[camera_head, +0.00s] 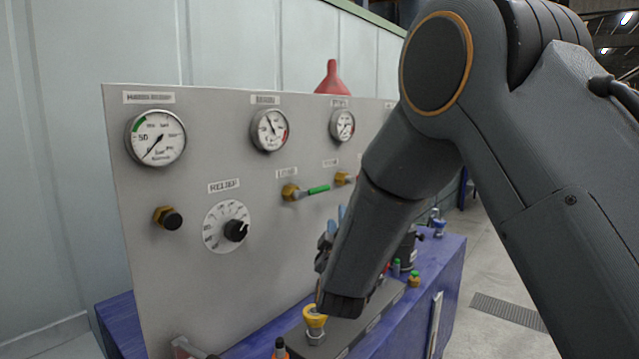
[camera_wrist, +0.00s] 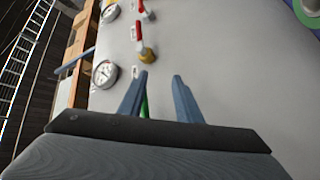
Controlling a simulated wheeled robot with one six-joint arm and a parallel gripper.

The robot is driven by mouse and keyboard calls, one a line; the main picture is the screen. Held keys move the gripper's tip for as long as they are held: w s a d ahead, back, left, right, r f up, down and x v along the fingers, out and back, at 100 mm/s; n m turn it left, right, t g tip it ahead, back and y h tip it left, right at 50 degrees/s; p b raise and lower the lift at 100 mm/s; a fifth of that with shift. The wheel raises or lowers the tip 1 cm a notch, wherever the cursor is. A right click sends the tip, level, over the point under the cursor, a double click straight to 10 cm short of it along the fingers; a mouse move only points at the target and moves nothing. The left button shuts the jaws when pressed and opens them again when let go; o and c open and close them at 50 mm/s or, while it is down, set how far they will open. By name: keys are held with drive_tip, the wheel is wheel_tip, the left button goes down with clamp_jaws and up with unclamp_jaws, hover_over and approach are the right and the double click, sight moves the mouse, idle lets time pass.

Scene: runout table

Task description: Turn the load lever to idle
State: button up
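The green-handled lever (camera_head: 318,190) sits on a brass fitting on the grey panel and points right, roughly level. The label above it seems to read LOAD but is blurred. In the wrist view a strip of its green handle (camera_wrist: 145,106) shows beside the left finger; the rest is hidden. My gripper (camera_wrist: 160,78) is open, its two blue fingers apart, with nothing seen held. In the head view its blue fingertips (camera_head: 337,219) show just below and right of the green handle, mostly hidden behind my arm. I cannot tell whether they touch the lever.
A red-handled lever (camera_wrist: 138,33) on a brass fitting (camera_wrist: 147,55) lies just beyond the fingertips. The panel (camera_head: 250,270) also carries several gauges, a black relief knob (camera_head: 236,230) and a brass fitting with black cap (camera_head: 170,218).

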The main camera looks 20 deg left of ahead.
sight(320, 189)
drive_tip(key=s+a+r+n+t, duration=0.1)
drive_tip(key=s+a+r+t, duration=0.2)
drive_tip(key=a+r, duration=0.1)
drive_tip(key=p+x, duration=0.3)
drive_tip(key=x, duration=0.4)
drive_tip(key=shift+w+a, duration=0.15)
drive_tip(key=shift+w, duration=0.25)
clamp_jaws()
